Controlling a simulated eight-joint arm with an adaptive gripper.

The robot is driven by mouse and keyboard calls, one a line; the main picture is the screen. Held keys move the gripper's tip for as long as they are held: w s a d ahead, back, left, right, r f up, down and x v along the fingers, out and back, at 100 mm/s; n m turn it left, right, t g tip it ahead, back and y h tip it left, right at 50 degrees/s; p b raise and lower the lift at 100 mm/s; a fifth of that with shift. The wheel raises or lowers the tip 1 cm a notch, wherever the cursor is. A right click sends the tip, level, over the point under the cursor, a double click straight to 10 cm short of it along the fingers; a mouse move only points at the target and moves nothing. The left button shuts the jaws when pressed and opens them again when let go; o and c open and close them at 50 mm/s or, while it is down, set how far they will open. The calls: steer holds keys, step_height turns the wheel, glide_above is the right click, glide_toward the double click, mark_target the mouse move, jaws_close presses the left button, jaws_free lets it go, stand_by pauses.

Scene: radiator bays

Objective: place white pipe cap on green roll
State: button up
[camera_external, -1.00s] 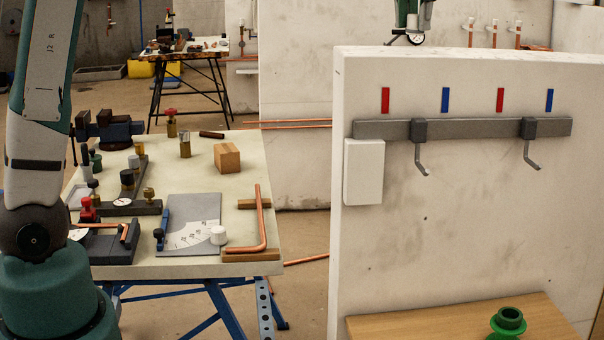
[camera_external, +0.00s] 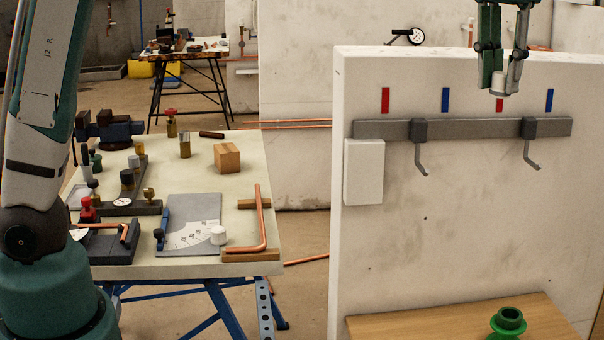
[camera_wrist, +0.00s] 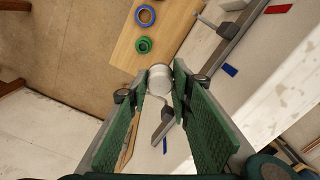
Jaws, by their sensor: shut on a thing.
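My gripper (camera_external: 499,80) is high at the upper right of the external view, in front of the white panel's top edge. It is shut on a white pipe cap (camera_external: 498,88). In the wrist view the cap (camera_wrist: 160,79) sits between the fingertips of my gripper (camera_wrist: 160,88). The green roll (camera_external: 508,322) stands on a wooden shelf at the bottom right, well below my gripper and cut off by the frame edge. The green roll (camera_wrist: 143,45) also shows in the wrist view, just beyond the cap and apart from it.
A blue roll (camera_wrist: 146,16) lies beyond the green one on the wooden shelf (camera_wrist: 165,30). The white panel (camera_external: 460,240) carries a grey rail (camera_external: 465,129) with two projecting hooks.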

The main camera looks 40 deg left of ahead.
steer(key=s+d+f+n, duration=0.3)
steer(key=s+d+f, duration=0.6)
steer(key=d+f, duration=0.15)
steer(key=s+d+f+n, duration=0.2)
steer(key=s+d+f, duration=0.6)
steer(key=d+f, duration=0.3)
steer(key=n+p, duration=0.2)
steer(key=n, duration=0.2)
glide_above(510, 313)
step_height(510, 313, down, 12)
steer(key=shift+r, duration=0.2)
steer(key=shift+f, duration=0.1)
steer(key=shift+f, duration=3)
steer(key=shift+f, duration=1.85)
